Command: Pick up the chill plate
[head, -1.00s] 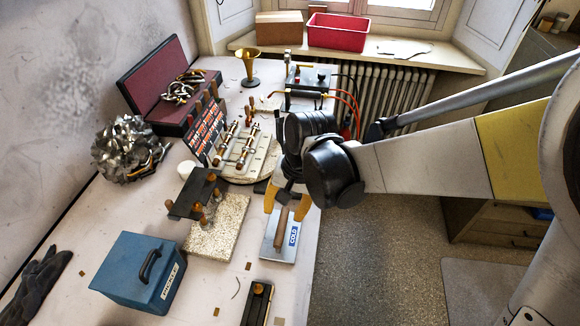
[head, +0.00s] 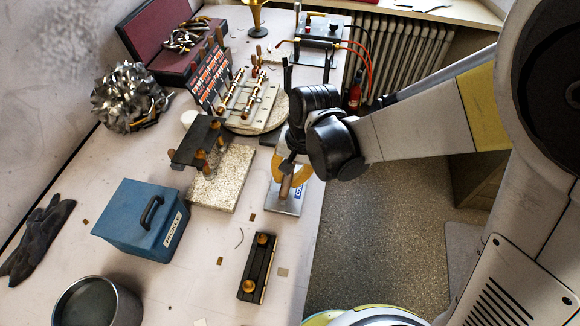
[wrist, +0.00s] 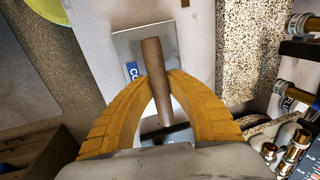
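The chill plate (head: 283,208) is a flat grey metal plate with a brown wooden bar handle and a blue "COLD" label, near the bench's right edge. In the wrist view the plate (wrist: 128,45) is partly covered by my fingers, and its handle runs between them. My gripper (wrist: 158,77) has its yellow fingers curved inward, with the tips against both sides of the handle. In the head view my gripper (head: 290,178) hides part of the plate. I cannot tell whether the plate is clear of the bench.
A speckled slab (head: 224,183) with a dark stand lies left of the plate. A black block with brass knobs (head: 258,266) lies in front. A blue box (head: 140,218) and a round grey pot (head: 97,303) stand at left. A board with brass parts (head: 247,100) is behind.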

